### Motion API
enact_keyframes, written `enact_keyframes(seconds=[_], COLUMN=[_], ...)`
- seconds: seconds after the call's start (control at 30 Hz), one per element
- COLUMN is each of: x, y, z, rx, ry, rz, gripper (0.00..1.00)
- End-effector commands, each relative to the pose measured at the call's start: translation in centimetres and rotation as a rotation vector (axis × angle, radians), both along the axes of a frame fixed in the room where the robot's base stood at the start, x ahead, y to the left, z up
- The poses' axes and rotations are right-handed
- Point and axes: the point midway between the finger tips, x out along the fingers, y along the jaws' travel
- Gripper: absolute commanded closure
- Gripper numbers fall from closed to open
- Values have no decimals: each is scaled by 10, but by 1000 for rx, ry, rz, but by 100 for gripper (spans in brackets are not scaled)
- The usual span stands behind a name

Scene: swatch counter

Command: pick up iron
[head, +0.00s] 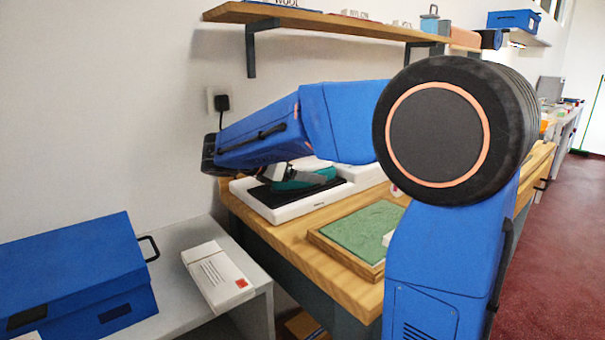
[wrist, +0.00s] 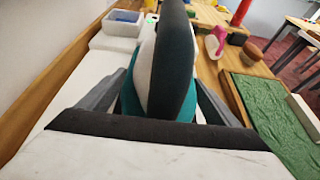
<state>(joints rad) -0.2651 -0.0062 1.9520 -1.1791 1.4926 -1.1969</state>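The iron (wrist: 170,60) is teal and white with a black part on top. It fills the middle of the wrist view. In the head view its teal body (head: 288,184) shows under my forearm, over a black pad on a white slab (head: 290,212). My gripper (wrist: 160,82) is low at the iron, with one grey finger on each side of it. The fingers look spread, and I see no clear grip. The white and black block at the bottom of the wrist view hides the near end of the iron. In the head view my gripper (head: 303,178) is partly hidden.
A wooden-framed green panel (head: 362,232) lies right of the slab. Beyond are a white bin (wrist: 122,24), a pink item (wrist: 215,41) and a brown brush (wrist: 252,49). A lower counter at left holds a blue case (head: 75,265) and a white packet (head: 217,276). A shelf (head: 330,26) hangs above.

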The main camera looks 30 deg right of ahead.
Motion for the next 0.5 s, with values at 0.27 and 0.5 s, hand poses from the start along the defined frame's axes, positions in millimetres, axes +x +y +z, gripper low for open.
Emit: enact_keyframes(seconds=[0.27,0.5], x=[0,0], y=[0,0], z=[1,3], rx=[-1,-1], ry=[-2,-2], rz=[0,0], gripper=[78,78])
